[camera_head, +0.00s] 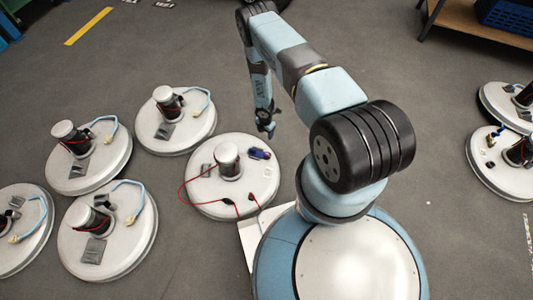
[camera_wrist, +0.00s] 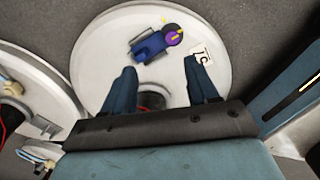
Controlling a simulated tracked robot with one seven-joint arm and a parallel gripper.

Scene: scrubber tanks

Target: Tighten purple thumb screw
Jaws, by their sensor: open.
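The purple thumb screw (camera_wrist: 174,38) shows in the wrist view at the right end of a small dark blue block (camera_wrist: 150,47) with yellow bits beside it. The block lies on the white round tank lid (camera_wrist: 95,50), ahead of my fingertips. In the head view the block (camera_head: 259,154) sits right of the dark motor (camera_head: 228,160) on the middle lid (camera_head: 215,209). My gripper (camera_wrist: 160,65) is open and empty, its two fingers apart; the wrist view does not show its height over the lid. In the head view my gripper (camera_head: 266,128) is just beyond the lid's far edge.
Several similar lids with motors and pale blue hoses stand at left, such as this one (camera_head: 177,130). More lids (camera_head: 503,160) stand at right. A red cable (camera_head: 184,187) loops at the middle lid's left. A white printed label (camera_wrist: 201,53) lies near the screw.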

